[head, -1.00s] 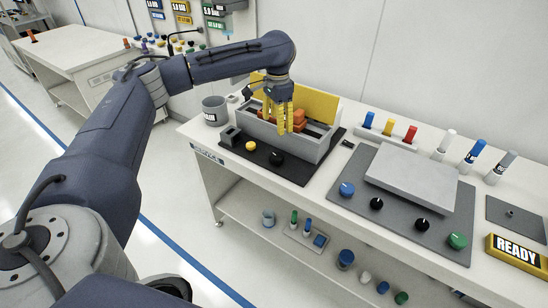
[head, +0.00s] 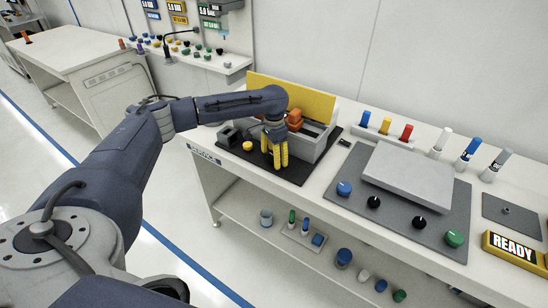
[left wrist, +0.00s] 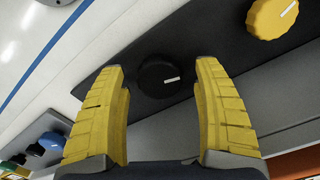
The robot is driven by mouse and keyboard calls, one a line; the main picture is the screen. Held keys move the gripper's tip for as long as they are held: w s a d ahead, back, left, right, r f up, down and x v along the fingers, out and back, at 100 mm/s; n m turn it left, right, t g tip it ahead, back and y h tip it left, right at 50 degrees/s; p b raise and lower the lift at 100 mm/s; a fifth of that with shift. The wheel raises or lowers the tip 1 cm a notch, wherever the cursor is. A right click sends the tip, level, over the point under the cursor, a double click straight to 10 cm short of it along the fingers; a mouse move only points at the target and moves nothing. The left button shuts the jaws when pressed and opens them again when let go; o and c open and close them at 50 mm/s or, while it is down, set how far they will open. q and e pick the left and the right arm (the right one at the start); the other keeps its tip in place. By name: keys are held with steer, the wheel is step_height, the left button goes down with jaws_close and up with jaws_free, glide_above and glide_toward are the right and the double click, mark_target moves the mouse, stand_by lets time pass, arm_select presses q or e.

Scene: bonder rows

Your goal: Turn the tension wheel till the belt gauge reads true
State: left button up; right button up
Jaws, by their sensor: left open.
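My left gripper (head: 274,163) has yellow fingers, is open, and points down at the front of the dark base plate. In the left wrist view a black round knob (left wrist: 160,76) with a white mark lies between and just beyond its open fingertips (left wrist: 160,66), with no contact visible. The fingers hide this knob in the head view. A yellow knob (head: 248,146) is left of the gripper; it also shows in the left wrist view (left wrist: 272,16). I cannot tell which knob is the tension wheel, and no belt gauge can be made out. My right gripper is not in view.
Behind the gripper stands a grey open box (head: 309,146) with orange blocks (head: 294,119) and a raised yellow panel (head: 300,98). To the right are a grey panel with several knobs (head: 344,188) and a READY sign (head: 515,248). The bench front edge is close.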

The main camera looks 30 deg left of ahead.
arm_select(q)
steer(key=shift+f, duration=0.35)
steer(key=shift+c, duration=0.3)
steer(key=c, duration=1.3)
